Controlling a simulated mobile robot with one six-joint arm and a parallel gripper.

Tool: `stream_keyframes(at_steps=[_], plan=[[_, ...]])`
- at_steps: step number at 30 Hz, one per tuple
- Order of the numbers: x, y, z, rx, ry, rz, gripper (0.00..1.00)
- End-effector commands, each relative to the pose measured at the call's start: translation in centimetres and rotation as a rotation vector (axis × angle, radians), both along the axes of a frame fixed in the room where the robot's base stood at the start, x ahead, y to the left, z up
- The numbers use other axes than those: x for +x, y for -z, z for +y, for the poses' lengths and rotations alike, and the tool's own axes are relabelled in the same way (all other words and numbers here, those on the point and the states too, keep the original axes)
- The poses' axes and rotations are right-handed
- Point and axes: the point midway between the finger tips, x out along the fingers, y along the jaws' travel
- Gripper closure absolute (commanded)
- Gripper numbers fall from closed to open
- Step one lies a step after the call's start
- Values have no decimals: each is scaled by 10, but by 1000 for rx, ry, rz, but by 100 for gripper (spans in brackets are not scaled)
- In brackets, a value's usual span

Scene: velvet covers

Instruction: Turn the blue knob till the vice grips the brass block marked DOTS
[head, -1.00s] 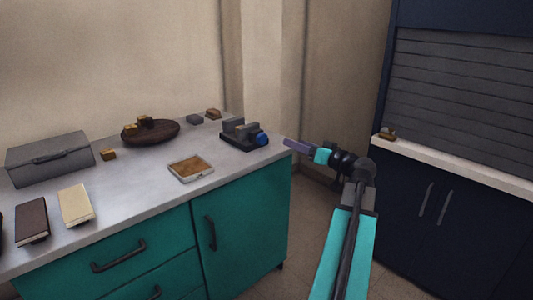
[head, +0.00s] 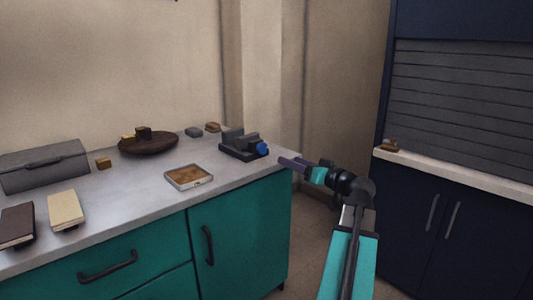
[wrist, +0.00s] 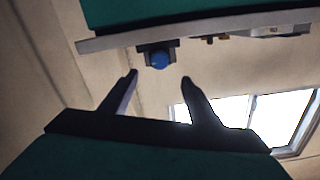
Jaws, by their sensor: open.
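The dark vice (head: 233,151) stands at the right end of the grey counter. Its blue knob (head: 262,149) faces right, towards my arm. In the wrist view, where the scene appears upside down, the blue knob (wrist: 160,59) shows just beyond the fingertips and roughly centred between them. My gripper (wrist: 160,78) is open with nothing between its fingers. In the head view my gripper (head: 282,161) is right of and slightly below the knob, apart from it. I cannot make out a DOTS mark or tell whether a block sits between the jaws.
The counter (head: 135,195) also bears a round brown dish (head: 150,148) with small blocks, a brass-coloured block (head: 103,163), a shallow tray (head: 205,182), a grey case (head: 45,165) and two books. A dark cabinet (head: 450,225) with a pale ledge stands right.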

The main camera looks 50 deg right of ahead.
Motion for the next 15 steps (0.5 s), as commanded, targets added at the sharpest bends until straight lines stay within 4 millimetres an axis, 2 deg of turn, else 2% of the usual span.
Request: stream_keyframes(at_steps=[8,15], plan=[[16,1,-2,0,-1,1,44],[46,1,-4,0,-2,0,44]])
